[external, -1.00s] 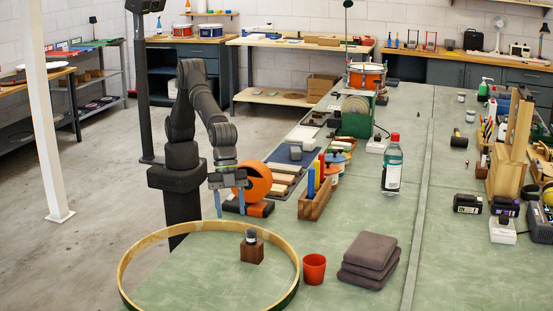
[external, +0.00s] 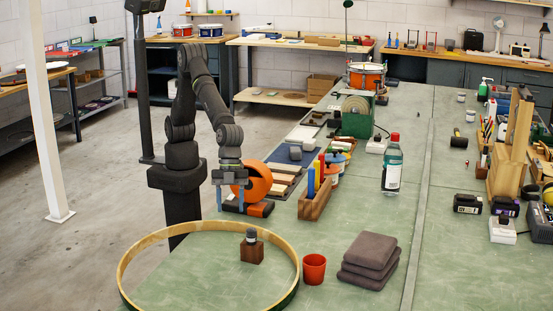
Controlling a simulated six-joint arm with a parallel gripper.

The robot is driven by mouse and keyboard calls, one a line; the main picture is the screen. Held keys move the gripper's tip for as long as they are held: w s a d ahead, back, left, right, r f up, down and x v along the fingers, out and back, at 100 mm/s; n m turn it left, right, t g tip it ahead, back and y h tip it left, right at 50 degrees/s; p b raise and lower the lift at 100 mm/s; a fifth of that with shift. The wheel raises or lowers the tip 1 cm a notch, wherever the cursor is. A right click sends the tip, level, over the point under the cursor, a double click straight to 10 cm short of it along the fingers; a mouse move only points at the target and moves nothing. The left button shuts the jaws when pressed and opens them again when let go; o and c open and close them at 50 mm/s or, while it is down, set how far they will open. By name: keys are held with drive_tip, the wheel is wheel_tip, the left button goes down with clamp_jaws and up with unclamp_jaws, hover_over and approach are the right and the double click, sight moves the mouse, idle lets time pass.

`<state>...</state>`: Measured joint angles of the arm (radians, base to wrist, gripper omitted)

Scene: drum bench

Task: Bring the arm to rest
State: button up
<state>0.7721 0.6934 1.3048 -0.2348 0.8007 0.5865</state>
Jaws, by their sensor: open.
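My gripper (external: 230,207) is open and empty. It points down in the air at the left side of the green bench (external: 330,240). The gripper is in front of the orange round tool (external: 257,180) in the picture and hides part of it. My arm rises from its dark post and bends over at a high elbow. I cannot tell how far the fingertips are above the bench.
A large wooden hoop (external: 140,240) lies at the front left, around a small wooden block (external: 252,251). A red cup (external: 314,268) and stacked dark pads (external: 369,260) are to its right. A pen rack (external: 315,200) and clear bottle (external: 392,166) stand behind.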

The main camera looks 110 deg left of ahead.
sight(232, 243)
wheel_tip(232, 243, down, 10)
drive_tip(key=shift+a+f, duration=0.1)
drive_tip(key=shift+f, duration=0.1)
drive_tip(key=v, duration=0.2)
drive_tip(key=shift+r, duration=0.35)
drive_tip(key=shift+s+r, duration=0.1)
drive_tip(key=shift+r, duration=0.65)
